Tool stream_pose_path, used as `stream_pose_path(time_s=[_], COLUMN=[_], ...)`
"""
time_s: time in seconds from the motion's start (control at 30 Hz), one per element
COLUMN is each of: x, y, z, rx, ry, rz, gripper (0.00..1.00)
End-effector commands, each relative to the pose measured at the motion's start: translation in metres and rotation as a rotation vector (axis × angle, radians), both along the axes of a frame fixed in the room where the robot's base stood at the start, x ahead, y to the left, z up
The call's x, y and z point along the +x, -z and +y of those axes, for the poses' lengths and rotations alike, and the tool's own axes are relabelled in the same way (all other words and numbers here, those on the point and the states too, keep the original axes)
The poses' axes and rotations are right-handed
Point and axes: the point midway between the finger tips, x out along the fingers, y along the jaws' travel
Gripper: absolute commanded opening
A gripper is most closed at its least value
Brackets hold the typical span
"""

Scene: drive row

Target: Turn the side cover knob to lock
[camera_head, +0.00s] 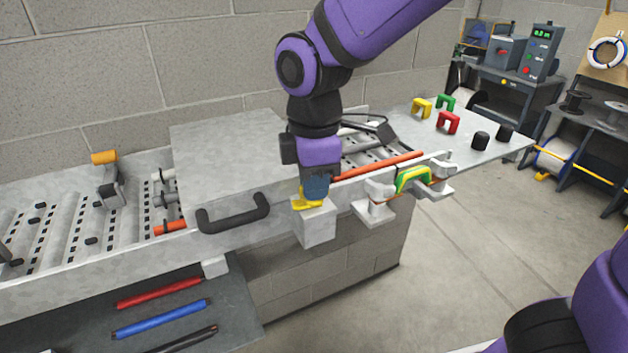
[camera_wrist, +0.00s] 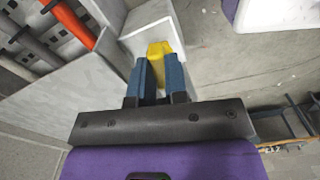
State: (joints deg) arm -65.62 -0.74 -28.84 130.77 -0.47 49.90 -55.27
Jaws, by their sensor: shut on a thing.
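The side cover knob (camera_head: 306,203) is yellow and sits on top of a pale grey block (camera_head: 316,227) on the front side of the conveyor. My gripper (camera_head: 315,186) points down at it from above. In the wrist view the blue fingers of my gripper (camera_wrist: 161,75) are closed on the yellow knob (camera_wrist: 158,50), whose end shows between and past the fingertips. The middle of the knob is hidden by the fingers. The pale grey cover (camera_head: 225,150) with a black handle (camera_head: 233,213) lies flat over the conveyor, left of my gripper.
A yellow-green clip (camera_head: 413,179) sits between grey brackets right of the block. Yellow, green and red clips and two black knobs stand on the right end plate (camera_head: 490,148). Red, blue and black rods lie on a lower shelf (camera_head: 230,290). Open floor is at front right.

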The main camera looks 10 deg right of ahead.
Motion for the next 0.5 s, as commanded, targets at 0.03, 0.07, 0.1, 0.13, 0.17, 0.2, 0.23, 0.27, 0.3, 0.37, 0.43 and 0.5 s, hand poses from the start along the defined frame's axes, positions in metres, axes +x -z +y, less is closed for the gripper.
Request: stream_pose_path(time_s=[0.03, 0.07, 0.1, 0.13, 0.17, 0.2, 0.23, 0.27, 0.3, 0.37, 0.43, 0.5], x=[0.0014, 0.0011, 0.0012, 0.0013, 0.0012, 0.0013, 0.0011, 0.0013, 0.0012, 0.0011, 0.0012, 0.0011], y=[-0.0004, -0.0004, -0.0005, -0.0005, -0.0005, -0.0005, -0.0005, -0.0005, -0.0005, -0.0006, -0.0006, -0.0006], z=[-0.0012, -0.0010, -0.0010, -0.0011, -0.0009, -0.0011, -0.0009, -0.0011, -0.0009, -0.0009, -0.0008, -0.0008], rx=[0.000, 0.000, 0.000, 0.000, 0.000, 0.000, 0.000, 0.001, 0.001, 0.001, 0.001, 0.001], ry=[0.044, 0.071, 0.110, 0.139, 0.167, 0.206, 0.233, 0.263, 0.301, 0.357, 0.424, 0.490], rz=[-0.001, -0.001, -0.001, -0.001, -0.001, -0.001, -0.001, -0.001, -0.001, -0.001, -0.001, -0.001], gripper=[0.00, 0.00, 0.00, 0.00, 0.00, 0.00, 0.00, 0.00, 0.00, 0.00, 0.00, 0.00])
